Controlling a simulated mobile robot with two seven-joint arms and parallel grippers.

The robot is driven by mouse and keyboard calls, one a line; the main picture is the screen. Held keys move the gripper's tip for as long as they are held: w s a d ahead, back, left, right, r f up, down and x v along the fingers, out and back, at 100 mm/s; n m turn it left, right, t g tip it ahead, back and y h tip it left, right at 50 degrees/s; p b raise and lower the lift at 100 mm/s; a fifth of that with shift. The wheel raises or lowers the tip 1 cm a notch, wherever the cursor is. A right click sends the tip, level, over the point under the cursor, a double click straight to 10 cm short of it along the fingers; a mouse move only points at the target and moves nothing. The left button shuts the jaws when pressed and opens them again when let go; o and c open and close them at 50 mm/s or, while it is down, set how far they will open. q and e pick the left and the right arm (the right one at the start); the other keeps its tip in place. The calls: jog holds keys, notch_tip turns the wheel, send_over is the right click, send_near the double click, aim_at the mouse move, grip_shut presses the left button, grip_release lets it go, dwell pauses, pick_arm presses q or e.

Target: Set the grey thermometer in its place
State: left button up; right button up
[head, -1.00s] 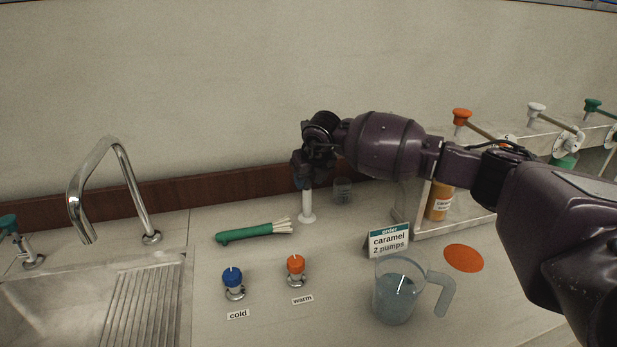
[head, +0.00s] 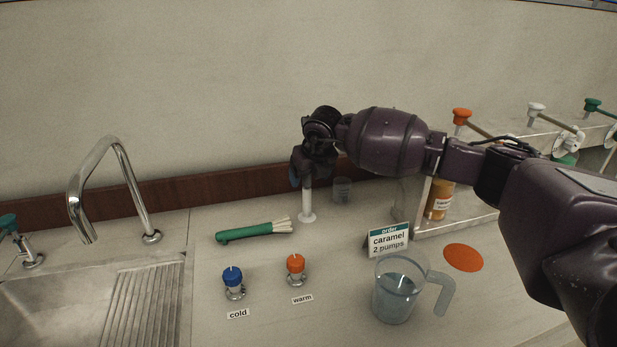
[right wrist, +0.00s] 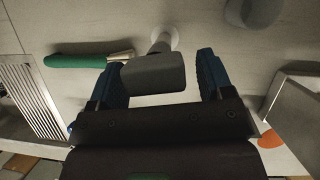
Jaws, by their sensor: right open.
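A grey block with rounded edges, which looks like the thermometer (right wrist: 152,73), shows in the right wrist view between my right fingers. It appears to be at the top of a slim white post (head: 307,203) with a round foot on the counter; the post shows behind it in the right wrist view (right wrist: 160,43). My right gripper (head: 303,178) is above the post, open, with blue-padded fingers (right wrist: 161,80) either side of the block. The left finger is close against the block; a gap shows at the right. In the head view the gripper hides the block. My left gripper is out of view.
A green-handled brush (head: 252,231) lies left of the post, and a small clear cup (head: 342,190) stands behind right. Blue (head: 233,283) and orange (head: 296,269) tap knobs, an order sign (head: 388,241) and a clear jug (head: 398,290) stand in front. A sink (head: 90,300) is left.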

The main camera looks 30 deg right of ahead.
jog(key=v, duration=0.9)
jog(key=shift+r+p, duration=0.35)
jog(key=shift+p, duration=0.1)
jog(key=shift+s, duration=0.1)
